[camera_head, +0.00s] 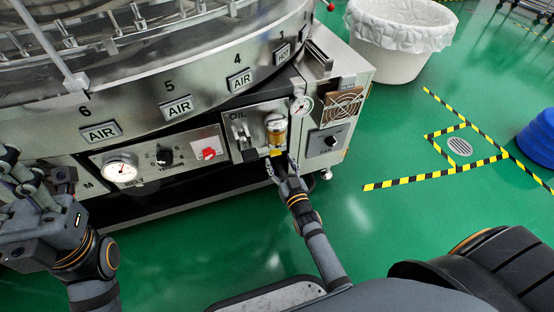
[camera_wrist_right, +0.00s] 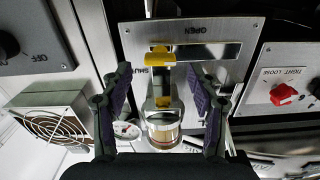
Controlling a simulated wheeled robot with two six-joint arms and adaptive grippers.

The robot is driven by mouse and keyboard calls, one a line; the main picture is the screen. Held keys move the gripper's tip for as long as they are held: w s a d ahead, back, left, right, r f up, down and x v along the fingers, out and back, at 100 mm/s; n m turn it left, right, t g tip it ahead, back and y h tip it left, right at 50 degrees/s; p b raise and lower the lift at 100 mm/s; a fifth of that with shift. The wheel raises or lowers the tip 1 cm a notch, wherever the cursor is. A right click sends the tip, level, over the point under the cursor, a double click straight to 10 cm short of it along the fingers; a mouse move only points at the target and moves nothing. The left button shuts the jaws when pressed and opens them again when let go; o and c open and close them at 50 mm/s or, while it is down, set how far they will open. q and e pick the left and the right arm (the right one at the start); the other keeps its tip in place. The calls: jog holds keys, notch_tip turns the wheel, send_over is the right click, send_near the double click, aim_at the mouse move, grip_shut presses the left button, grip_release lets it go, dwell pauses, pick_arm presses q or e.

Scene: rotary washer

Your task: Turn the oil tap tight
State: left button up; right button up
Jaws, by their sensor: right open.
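The oil tap is a small yellow handle (camera_head: 277,152) below an amber glass cup (camera_head: 277,132) on the OIL panel (camera_head: 240,124) of the washer. In the right wrist view, which is upside down, the yellow handle (camera_wrist_right: 159,58) lies across the picture, between the OPEN and SHUT labels. The glass cup (camera_wrist_right: 163,130) shows below it there. My right gripper (camera_head: 280,167) is open at the panel. In its wrist view the two fingers (camera_wrist_right: 159,78) stand either side of the tap, with gaps. My left gripper (camera_head: 38,183) is at the far left, away from the tap; its jaw opening is unclear.
A red knob (camera_head: 209,154), a black dial (camera_head: 164,157) and a gauge (camera_head: 121,170) lie left of the OIL panel. A fan grille (camera_head: 344,104) and switch box (camera_head: 326,139) are close on its right. Green floor (camera_head: 390,225) in front is open.

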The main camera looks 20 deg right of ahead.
aim_at(276, 154)
jog(key=shift+w+b, duration=0.45)
jog(key=shift+w, duration=1.15)
